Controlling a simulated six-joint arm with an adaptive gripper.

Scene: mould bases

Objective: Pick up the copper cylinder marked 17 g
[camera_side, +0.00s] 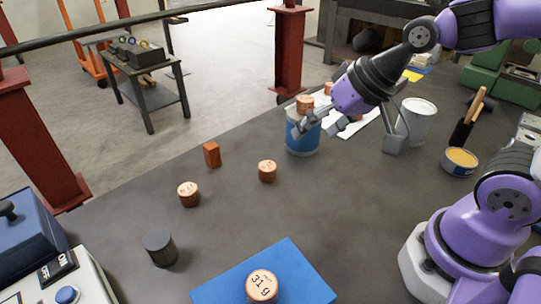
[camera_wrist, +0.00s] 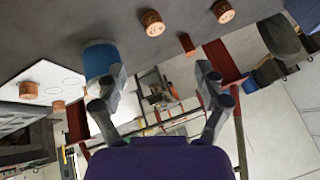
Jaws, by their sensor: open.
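Several copper cylinders with dark markings are in the side view. One (camera_side: 188,194) and another (camera_side: 267,171) stand on the grey table, one marked 31 g (camera_side: 262,286) is on a blue mat, and one (camera_side: 305,103) is on top of a blue can (camera_side: 303,142). More (camera_side: 328,88) are at the white sheet. I cannot read 17 g surely on any. My gripper (camera_side: 348,137) is open and empty, its left finger beside or in front of the blue can. In the wrist view my gripper (camera_wrist: 160,74) is spread, with two cylinders (camera_wrist: 152,22) (camera_wrist: 223,11) beyond it.
An orange block (camera_side: 212,154) and a dark cylinder (camera_side: 160,247) stand on the table (camera_side: 225,225). A switch box (camera_side: 62,275) is front left. The table's middle is mostly free.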

